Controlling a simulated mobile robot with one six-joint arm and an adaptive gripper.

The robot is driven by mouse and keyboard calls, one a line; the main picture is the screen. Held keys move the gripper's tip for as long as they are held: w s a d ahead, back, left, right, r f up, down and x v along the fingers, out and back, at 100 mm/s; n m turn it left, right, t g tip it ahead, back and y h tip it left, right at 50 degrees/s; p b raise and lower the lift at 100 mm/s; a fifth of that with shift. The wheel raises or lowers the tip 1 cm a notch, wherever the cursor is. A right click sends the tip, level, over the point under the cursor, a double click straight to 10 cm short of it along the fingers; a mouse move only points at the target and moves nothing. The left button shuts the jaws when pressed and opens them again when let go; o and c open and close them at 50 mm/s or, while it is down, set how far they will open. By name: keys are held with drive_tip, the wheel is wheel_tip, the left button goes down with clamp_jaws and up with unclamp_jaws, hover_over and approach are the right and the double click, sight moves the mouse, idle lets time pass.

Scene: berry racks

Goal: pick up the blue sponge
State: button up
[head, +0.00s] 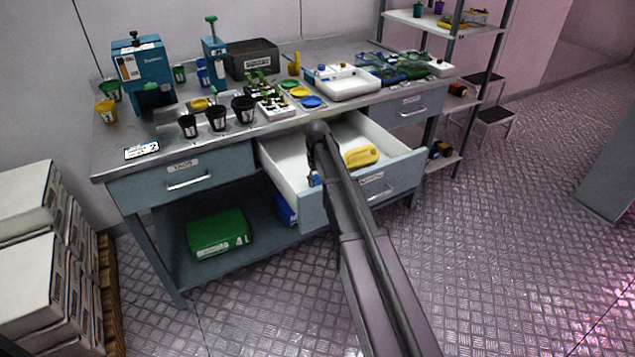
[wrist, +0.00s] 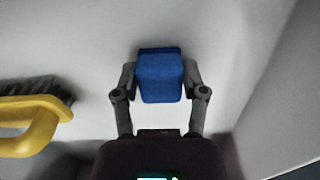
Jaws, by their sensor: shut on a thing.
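The blue sponge (wrist: 160,77) is a small blue block inside the open white drawer. In the wrist view, my gripper (wrist: 160,82) is shut on it, with one finger against each side. In the head view, a small blue patch (head: 314,178) of the sponge shows beside my arm inside the drawer. My arm hides most of the gripper there. Whether the sponge rests on the drawer floor or is slightly raised I cannot tell.
The open drawer (head: 402,172) has raised walls around the gripper. A yellow brush (head: 361,156) lies in it, left of the sponge in the wrist view (wrist: 28,125). The workbench (head: 112,166) above holds cups, a white tray and machines. A green box (head: 218,233) sits on the lower shelf.

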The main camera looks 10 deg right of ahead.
drive_tip(key=shift+r, duration=0.15)
wheel_tip(320, 180, up, 10)
drive_tip(key=p, duration=1)
drive_tip(key=shift+f, duration=0.2)
drive_tip(key=shift+c, duration=0.2)
idle(0.3)
drive_tip(key=shift+c, duration=1)
wheel_tip(320, 180, up, 7)
drive_tip(key=p, duration=0.7)
hover_over(318, 179)
drive_tip(key=shift+s+a+f+b, duration=0.1)
drive_tip(key=shift+f+b, duration=0.25)
drive_tip(key=shift+s, duration=0.15)
